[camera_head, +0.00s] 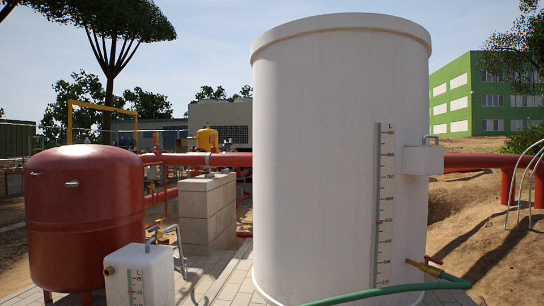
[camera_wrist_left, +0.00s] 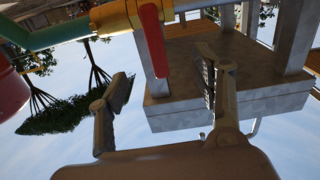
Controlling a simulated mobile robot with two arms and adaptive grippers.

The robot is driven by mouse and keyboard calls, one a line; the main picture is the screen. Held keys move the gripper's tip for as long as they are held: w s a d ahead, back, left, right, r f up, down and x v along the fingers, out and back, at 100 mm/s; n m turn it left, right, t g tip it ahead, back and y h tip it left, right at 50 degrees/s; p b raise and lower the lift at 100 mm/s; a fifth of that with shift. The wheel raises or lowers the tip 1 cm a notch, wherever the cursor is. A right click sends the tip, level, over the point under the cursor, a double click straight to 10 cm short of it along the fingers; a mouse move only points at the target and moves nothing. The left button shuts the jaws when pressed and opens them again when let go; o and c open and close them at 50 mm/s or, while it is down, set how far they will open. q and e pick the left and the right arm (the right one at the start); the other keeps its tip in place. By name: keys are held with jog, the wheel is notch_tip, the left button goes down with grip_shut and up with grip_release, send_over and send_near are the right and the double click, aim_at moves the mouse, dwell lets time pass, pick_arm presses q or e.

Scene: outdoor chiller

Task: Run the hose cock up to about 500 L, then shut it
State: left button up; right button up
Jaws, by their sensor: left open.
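A tall white tank (camera_head: 310,130) stands at centre right in the head view. It carries a vertical litre scale (camera_head: 383,200) with a small orange-red mark partway down; the numbers are too small to read surely. A brass hose cock (camera_head: 424,268) with a red lever (camera_head: 434,260) sticks out low on the tank's right, with a green hose (camera_head: 390,290) by it. In the left wrist view, a brass fitting (camera_wrist_left: 115,18) with a red lever (camera_wrist_left: 152,42) is at the top. My left gripper (camera_wrist_left: 165,82) is open and empty, its fingers apart below the lever.
A red vessel (camera_head: 85,215) and a small white tank (camera_head: 140,275) with its own scale stand at left. Concrete blocks (camera_head: 207,215) and red pipes (camera_head: 480,160) lie behind. Pale paving (camera_head: 215,285) shows between the tanks. My right gripper is out of view.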

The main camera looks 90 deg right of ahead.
pick_arm(q)
jog(key=s+p, duration=0.1)
jog(key=s, duration=0.2)
jog(key=shift+a, duration=0.1)
